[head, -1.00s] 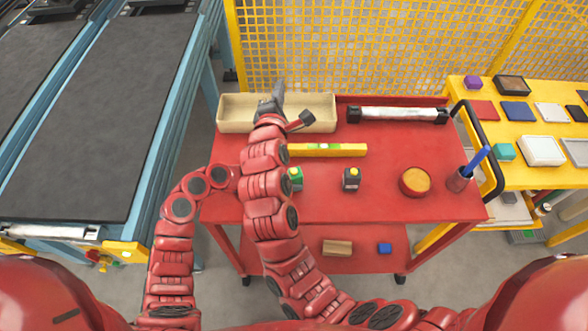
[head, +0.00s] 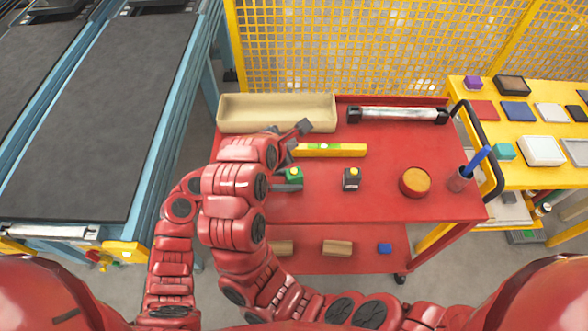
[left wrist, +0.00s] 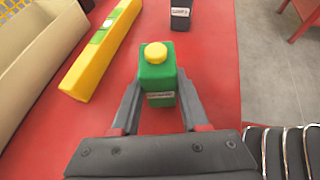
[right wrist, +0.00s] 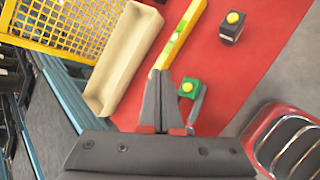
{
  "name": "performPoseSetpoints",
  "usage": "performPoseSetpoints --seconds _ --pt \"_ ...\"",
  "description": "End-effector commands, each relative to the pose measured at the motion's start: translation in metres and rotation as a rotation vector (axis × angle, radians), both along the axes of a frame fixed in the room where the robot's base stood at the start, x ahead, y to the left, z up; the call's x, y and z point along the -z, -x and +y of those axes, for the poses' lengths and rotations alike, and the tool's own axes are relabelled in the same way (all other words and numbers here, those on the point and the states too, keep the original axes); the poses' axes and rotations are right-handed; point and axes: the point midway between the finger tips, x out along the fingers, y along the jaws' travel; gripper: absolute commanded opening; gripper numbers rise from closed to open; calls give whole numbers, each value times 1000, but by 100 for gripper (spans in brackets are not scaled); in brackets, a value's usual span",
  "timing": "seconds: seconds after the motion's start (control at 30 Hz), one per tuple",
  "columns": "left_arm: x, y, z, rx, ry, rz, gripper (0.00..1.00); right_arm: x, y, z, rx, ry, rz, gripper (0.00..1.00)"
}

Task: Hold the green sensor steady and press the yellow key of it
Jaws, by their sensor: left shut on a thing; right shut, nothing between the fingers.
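The green sensor (head: 294,177) stands upright on the red cart top, with a round yellow key (left wrist: 155,53) on its top face. My left gripper (left wrist: 160,92) is shut on the sensor, one finger on each side. In the head view its fingers (head: 288,187) show low beside the sensor, and my right arm hides the rest. My right gripper (right wrist: 160,76) is shut and empty. It is just to the left of the sensor in the right wrist view, apart from the yellow key (right wrist: 187,87). In the head view it is partly hidden by its own arm.
A dark sensor with a yellow key (head: 352,180) stands to the right. A yellow level (head: 330,150) and a beige tray (head: 240,113) lie behind.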

Motion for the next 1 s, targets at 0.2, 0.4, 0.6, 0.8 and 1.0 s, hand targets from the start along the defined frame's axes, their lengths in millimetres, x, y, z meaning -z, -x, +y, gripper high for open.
performPoseSetpoints --seconds 0.2,0.4,0.6,0.8,1.0 --pt "0 0 0 0 0 0 14 19 1 0 0 3 5 0" --pt "0 0 0 0 -1 0 14 47 0 -1 0 4 5 0" --pt "0 0 0 0 -1 0 14 72 0 -1 0 3 1 0" --pt "0 0 0 0 -1 0 14 84 0 0 1 -1 0 0" --pt "0 0 0 0 0 0 14 87 0 0 0 -1 -1 0"
